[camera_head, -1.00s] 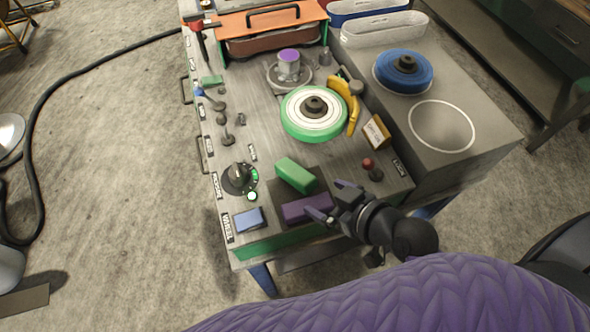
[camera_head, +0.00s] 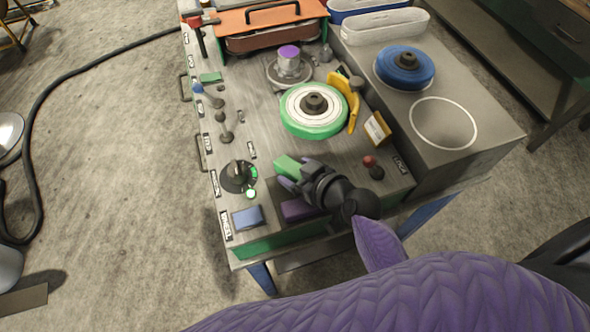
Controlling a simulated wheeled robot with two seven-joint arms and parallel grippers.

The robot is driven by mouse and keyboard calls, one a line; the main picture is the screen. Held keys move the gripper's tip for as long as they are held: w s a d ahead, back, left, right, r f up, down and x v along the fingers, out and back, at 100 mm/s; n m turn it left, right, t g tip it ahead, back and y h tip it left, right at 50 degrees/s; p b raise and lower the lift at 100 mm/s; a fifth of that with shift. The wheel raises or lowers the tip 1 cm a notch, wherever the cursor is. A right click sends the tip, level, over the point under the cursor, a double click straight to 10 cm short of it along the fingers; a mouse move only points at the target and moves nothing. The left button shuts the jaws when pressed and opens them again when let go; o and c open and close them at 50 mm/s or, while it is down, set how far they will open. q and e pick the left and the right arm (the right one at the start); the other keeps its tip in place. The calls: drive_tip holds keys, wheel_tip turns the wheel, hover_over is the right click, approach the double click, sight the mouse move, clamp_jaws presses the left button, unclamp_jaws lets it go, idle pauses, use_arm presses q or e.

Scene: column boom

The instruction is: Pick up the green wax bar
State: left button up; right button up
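The green wax bar (camera_head: 286,166) lies on the front part of the grey bench top, just beyond the purple bar (camera_head: 297,209). My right gripper (camera_head: 294,174) is over its near right end, with one finger on each side of the bar. The fingers are apart and look open; whether they touch the bar is hard to see. The gripper hides the bar's near end and part of the purple bar. My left gripper is not in view.
A green-rimmed wheel (camera_head: 314,112) with a yellow guard (camera_head: 343,98) stands beyond the bar. A black dial (camera_head: 238,176) is to the left, a blue block (camera_head: 248,217) at front left, and a red-topped knob (camera_head: 370,161) to the right.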

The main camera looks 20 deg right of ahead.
clamp_jaws()
wheel_tip(320, 180, up, 10)
drive_tip(key=p, duration=0.3)
drive_tip(key=shift+p, duration=0.4)
drive_tip(key=d+f+n+y+b, duration=0.1)
drive_tip(key=b, duration=0.3)
drive_tip(key=d+f+n+g+b, duration=0.1)
drive_tip(key=b, duration=0.3)
drive_tip(key=f+n+y+b, duration=0.1)
drive_tip(key=f+b, duration=0.1)
drive_tip(key=b, duration=0.2)
drive_tip(key=shift+w+d+g+y, duration=0.3)
drive_tip(key=shift+d+g, duration=0.1)
drive_tip(key=s+n+b, duration=0.1)
drive_tip(key=n+g+y+b, duration=0.1)
drive_tip(key=b, duration=0.1)
drive_tip(key=s+n+g+y+b, duration=0.1)
drive_tip(key=b, duration=0.1)
drive_tip(key=shift+s+d+r, duration=0.1)
drive_tip(key=shift+s+r, duration=0.15)
drive_tip(key=shift+s, duration=0.1)
drive_tip(key=shift+r+y, duration=0.25)
drive_tip(key=shift+y, duration=0.05)
